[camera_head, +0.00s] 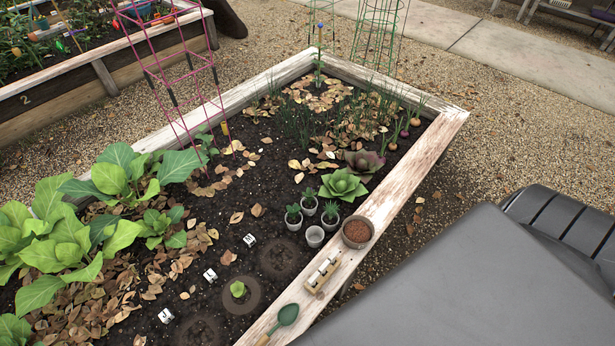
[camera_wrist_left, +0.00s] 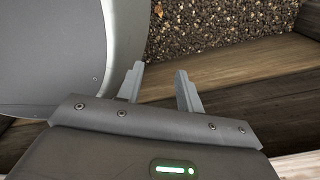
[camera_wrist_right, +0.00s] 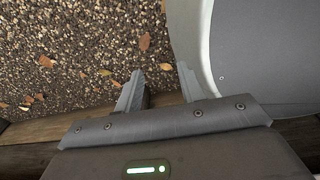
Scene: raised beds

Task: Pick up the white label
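Three small white labels with dark marks stand in the soil of the raised bed in the head view: one (camera_head: 249,240) farthest, one (camera_head: 210,275) in the middle and one (camera_head: 166,316) nearest. A wooden holder (camera_head: 311,286) with white pieces (camera_head: 325,268) in it sits on the bed's right rim. My left gripper (camera_wrist_left: 160,72) is open and empty beside the bed's wooden wall. My right gripper (camera_wrist_right: 160,72) is open and empty above gravel by a wooden edge. Neither gripper shows in the head view, and both are away from the labels.
On the right rim (camera_head: 420,180) are a brown bowl (camera_head: 357,232) and a green trowel (camera_head: 288,314). Small pots (camera_head: 315,237), a seedling (camera_head: 238,289) and leafy plants (camera_head: 115,175) stand in the bed. A pink wire cage (camera_head: 175,75) rises behind.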

